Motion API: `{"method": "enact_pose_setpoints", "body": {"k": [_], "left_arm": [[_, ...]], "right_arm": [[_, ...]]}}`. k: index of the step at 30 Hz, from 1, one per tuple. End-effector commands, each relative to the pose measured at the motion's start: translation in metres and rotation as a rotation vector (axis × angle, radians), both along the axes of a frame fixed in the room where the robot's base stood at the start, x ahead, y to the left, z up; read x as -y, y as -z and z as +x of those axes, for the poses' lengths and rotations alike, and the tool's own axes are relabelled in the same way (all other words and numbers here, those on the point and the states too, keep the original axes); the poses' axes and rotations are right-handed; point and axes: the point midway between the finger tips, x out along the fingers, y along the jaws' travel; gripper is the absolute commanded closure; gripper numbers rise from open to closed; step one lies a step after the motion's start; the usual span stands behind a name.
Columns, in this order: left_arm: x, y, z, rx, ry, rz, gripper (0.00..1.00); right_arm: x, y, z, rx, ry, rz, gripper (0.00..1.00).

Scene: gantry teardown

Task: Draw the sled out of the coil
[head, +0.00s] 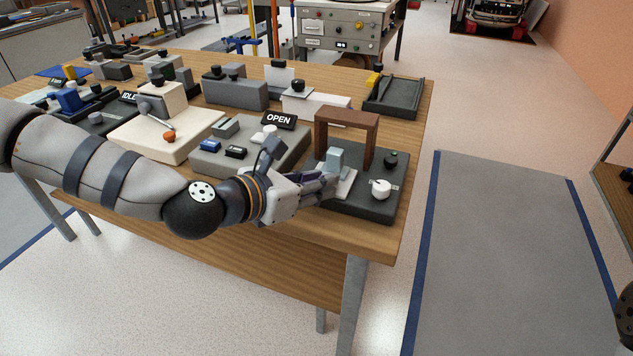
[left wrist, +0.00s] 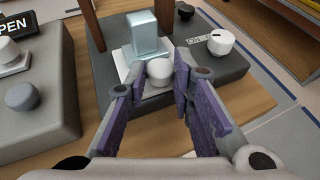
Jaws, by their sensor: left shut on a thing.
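The sled is a pale plate (head: 346,184) with a light blue-grey block (head: 335,161) standing on it and a round white knob (left wrist: 159,72) at its near end. The coil appears as a brown square arch (head: 346,118) standing on a dark grey base (head: 360,205). The block stands upright at the arch's near side; I cannot tell whether part of it is still under the arch. My left gripper (head: 328,184) is shut on the sled's knob, with one purple-padded finger on each side in the left wrist view (left wrist: 158,80). My right gripper is not in view.
On the same base are a white knob (head: 380,188) and a dark knob (head: 390,158). A grey unit with an OPEN sign (head: 278,119) stands to the left. A dark tray (head: 393,96) lies behind. The table's front edge is close, with free floor beyond.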

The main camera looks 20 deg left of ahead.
Motion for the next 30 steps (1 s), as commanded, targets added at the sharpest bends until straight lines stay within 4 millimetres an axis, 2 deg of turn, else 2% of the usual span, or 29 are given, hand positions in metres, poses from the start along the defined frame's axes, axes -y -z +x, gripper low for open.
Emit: {"method": "enact_pose_setpoints", "body": {"k": [6,7,9,10,19,30], "left_arm": [[0.002,0.004,-0.004,-0.015,0.009,-0.001,1.0],[0.002,0.004,-0.004,-0.015,0.009,-0.001,0.76],[0.002,0.004,-0.004,-0.015,0.008,-0.001,0.6],[0.002,0.004,-0.004,-0.014,0.008,-0.001,0.58],[0.0,0.001,-0.005,-0.008,0.004,-0.002,0.58],[-0.026,-0.024,-0.061,-0.01,0.004,-0.003,0.58]], "right_arm": [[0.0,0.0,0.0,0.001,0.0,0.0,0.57],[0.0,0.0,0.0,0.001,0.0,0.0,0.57],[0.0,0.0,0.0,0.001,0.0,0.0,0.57],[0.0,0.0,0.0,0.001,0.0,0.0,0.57],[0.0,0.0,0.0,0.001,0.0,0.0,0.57],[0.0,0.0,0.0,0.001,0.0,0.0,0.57]]}}
